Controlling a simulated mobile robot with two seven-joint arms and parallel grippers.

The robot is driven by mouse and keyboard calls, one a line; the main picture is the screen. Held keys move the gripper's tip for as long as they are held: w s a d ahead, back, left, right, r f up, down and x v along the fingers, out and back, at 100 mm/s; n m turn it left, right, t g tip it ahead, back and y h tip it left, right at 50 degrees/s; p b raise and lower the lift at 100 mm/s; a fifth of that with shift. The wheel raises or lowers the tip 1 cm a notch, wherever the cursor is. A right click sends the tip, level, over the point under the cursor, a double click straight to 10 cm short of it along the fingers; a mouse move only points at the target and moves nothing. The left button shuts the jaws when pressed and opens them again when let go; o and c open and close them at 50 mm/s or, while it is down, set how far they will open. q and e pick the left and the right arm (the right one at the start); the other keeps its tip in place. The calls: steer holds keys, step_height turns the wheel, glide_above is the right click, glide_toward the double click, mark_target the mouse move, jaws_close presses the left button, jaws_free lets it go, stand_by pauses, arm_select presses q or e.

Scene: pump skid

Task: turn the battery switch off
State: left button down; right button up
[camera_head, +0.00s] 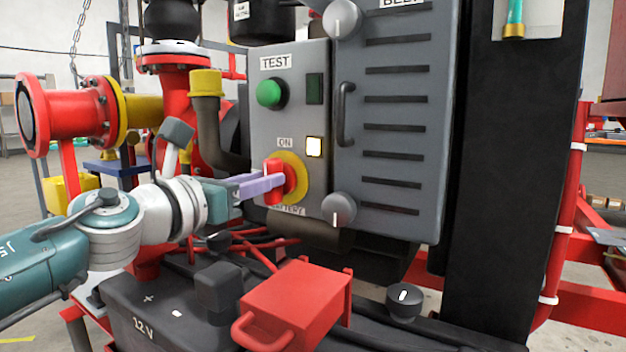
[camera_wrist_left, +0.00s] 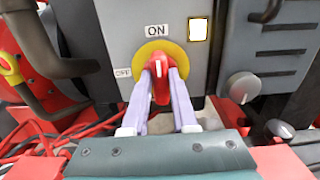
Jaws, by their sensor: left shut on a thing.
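The battery switch is a red handle (camera_head: 275,184) on a yellow round plate (camera_head: 297,172), low on the grey panel. In the left wrist view the red handle (camera_wrist_left: 160,82) stands about upright, its upper end toward the ON label (camera_wrist_left: 157,30). The OFF label (camera_wrist_left: 122,72) is to the left of the yellow plate. My left gripper (camera_head: 278,182) is shut on the red handle. Its two pale purple fingers (camera_wrist_left: 163,84) lie on either side of it. The lamp (camera_head: 313,147) beside the switch is lit pale yellow. My right gripper is in neither view.
A green button (camera_head: 270,93) sits under the TEST label. A louvred grey cover (camera_head: 395,120) with a black handle (camera_head: 345,113) and grey knobs (camera_head: 339,208) is to the right. Below are a 12 V battery (camera_head: 160,310) and a red box (camera_head: 295,300). Pipes and a red flange (camera_head: 62,113) stand left.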

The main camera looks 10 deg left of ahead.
arm_select(q)
steer(key=shift+n, duration=0.3)
steer(key=shift+w+a+f+n+p, duration=0.1)
steer(key=shift+n+p, duration=0.45)
steer(key=shift+n, duration=2.3)
steer(key=shift+a+f+n+p, duration=0.15)
steer(key=shift+n+p, duration=0.4)
steer(key=shift+n, duration=2.35)
steer(key=shift+w+a+f+n+p, duration=0.1)
steer(key=shift+n+p, duration=0.45)
steer(key=shift+n, duration=2.3)
steer(key=shift+s, duration=0.1)
steer(key=c, duration=0.7)
jaws_free()
steer(key=shift+s, duration=0.1)
